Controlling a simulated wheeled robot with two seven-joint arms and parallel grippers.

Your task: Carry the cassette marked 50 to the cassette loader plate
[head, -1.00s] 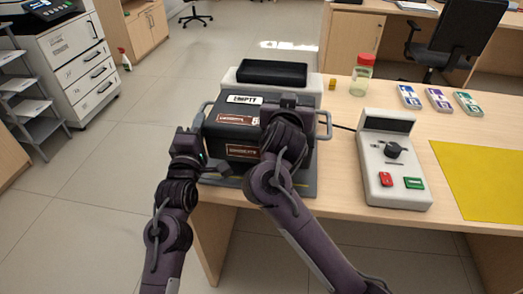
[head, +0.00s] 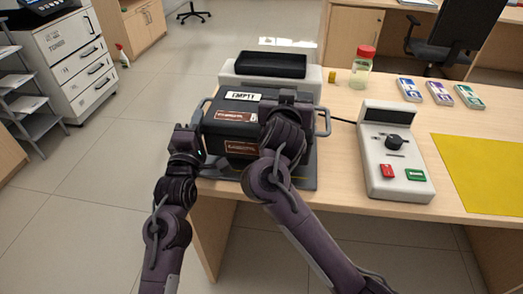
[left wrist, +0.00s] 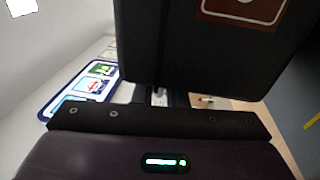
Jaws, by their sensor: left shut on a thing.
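The black cassette (head: 222,134) has a white EMPTY label, brown labels and grey side handles. It is over the dark grey plate (head: 307,182) at the counter's near edge; I cannot tell whether it touches the plate. Its number is hidden behind my right arm. My left gripper (head: 193,132) is at the cassette's left side and shut on it, apparently at the handle. In the left wrist view the cassette (left wrist: 185,45) fills the upper middle. My right gripper (head: 288,97) is over the cassette's right part; its fingers are hidden.
A white machine with a black tray (head: 262,65) stands behind the cassette. A white control box (head: 395,150) with a knob and red and green buttons is to the right.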

